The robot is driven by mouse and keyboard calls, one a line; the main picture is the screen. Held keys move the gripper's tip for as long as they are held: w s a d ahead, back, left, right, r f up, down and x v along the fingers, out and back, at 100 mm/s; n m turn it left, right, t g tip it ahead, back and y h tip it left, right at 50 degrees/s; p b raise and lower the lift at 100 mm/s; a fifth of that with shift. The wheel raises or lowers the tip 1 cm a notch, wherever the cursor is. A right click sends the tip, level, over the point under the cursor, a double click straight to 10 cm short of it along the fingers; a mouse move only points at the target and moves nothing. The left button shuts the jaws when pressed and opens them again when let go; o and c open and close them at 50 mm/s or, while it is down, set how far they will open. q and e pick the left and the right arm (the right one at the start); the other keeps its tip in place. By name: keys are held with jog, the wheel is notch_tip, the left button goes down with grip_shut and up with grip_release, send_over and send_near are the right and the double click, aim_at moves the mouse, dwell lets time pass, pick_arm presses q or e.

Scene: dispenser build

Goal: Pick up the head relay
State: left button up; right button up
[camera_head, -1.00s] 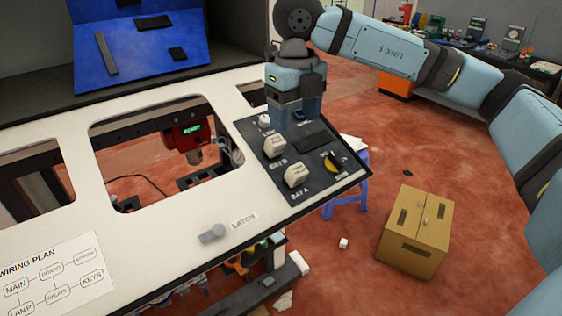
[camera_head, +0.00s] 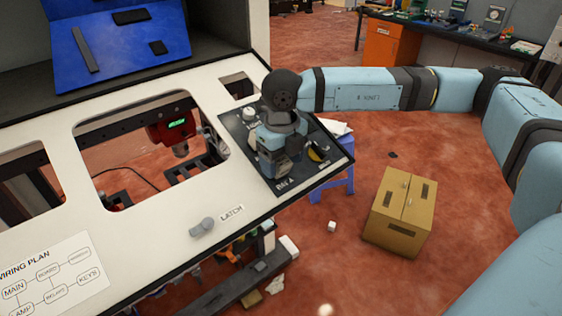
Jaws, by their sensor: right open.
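A dark panel (camera_head: 333,162) with several pale parts is set in the right end of the white console. I cannot read which part is the head relay. My right gripper (camera_head: 277,172) points down over the front of this panel, just behind the "BAY A" label. It is open. Its body hides the front white block, and I cannot tell whether the fingers are around or touching it. Another pale block (camera_head: 254,140) shows partly, left of the gripper. A small white part (camera_head: 249,113) sits at the panel's back left. My left gripper is not in view.
A black and yellow knob (camera_head: 318,153) stands close to the right of the gripper. The white console (camera_head: 150,235) has a latch handle (camera_head: 202,228) at its front. A cardboard box (camera_head: 400,212) stands on the floor at right, and a blue stool (camera_head: 335,186) beside the console.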

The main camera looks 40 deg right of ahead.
aim_at(281, 159)
jog(key=shift+f, duration=0.35)
jog(key=c, duration=1.1)
jog(key=shift+w+r, duration=0.1)
jog(key=shift+r, duration=0.4)
notch_tip(281, 159, up, 19)
jog(key=b, duration=0.3)
